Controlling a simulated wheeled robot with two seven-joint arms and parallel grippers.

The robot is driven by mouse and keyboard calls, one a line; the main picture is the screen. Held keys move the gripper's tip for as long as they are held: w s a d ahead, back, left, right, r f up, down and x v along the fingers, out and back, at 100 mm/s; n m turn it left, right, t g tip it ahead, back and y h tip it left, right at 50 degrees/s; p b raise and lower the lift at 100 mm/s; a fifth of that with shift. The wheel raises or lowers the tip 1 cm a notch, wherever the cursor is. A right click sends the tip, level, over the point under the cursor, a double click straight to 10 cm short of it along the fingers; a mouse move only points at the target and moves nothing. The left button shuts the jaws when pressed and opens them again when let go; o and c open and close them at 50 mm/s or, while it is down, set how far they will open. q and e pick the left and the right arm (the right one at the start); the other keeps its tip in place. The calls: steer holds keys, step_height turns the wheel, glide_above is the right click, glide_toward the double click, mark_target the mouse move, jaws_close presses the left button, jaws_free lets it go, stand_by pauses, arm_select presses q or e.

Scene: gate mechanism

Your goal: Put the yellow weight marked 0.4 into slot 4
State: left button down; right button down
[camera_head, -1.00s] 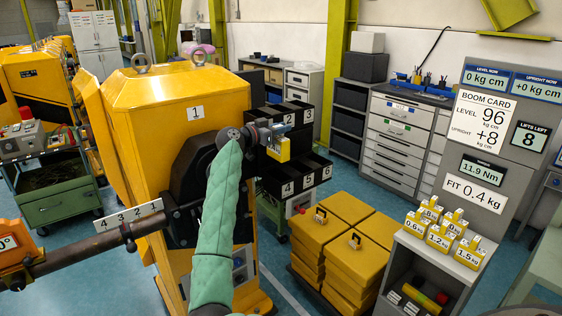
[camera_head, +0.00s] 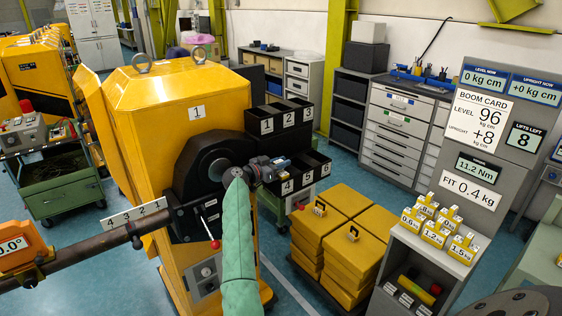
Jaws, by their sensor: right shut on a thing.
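My right gripper (camera_head: 266,168) is at the end of the green-sleeved arm, in front of the yellow gate housing (camera_head: 165,100) and beside its black hub. It is shut on the yellow weight, which is hardly visible now behind the jaws; its mark cannot be read. The dark boom (camera_head: 90,248) runs left from the hub. A white strip (camera_head: 137,215) on it reads 4 3 2 1, with slot 4 at the left end. The gripper is well to the right of slot 4. My left gripper is not in view.
Black bins (camera_head: 280,120) numbered 1 to 6 stand behind the gripper. A red-knobbed lever (camera_head: 216,243) hangs below the hub. Several yellow weights (camera_head: 437,235) sit on the grey stand, whose card (camera_head: 470,188) reads FIT 0.4 kg. Yellow blocks (camera_head: 355,255) are stacked on the floor.

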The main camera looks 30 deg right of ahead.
steer(key=shift+f, duration=0.1)
steer(key=c, duration=1.3)
jaws_free()
steer(key=shift+f, duration=0.15)
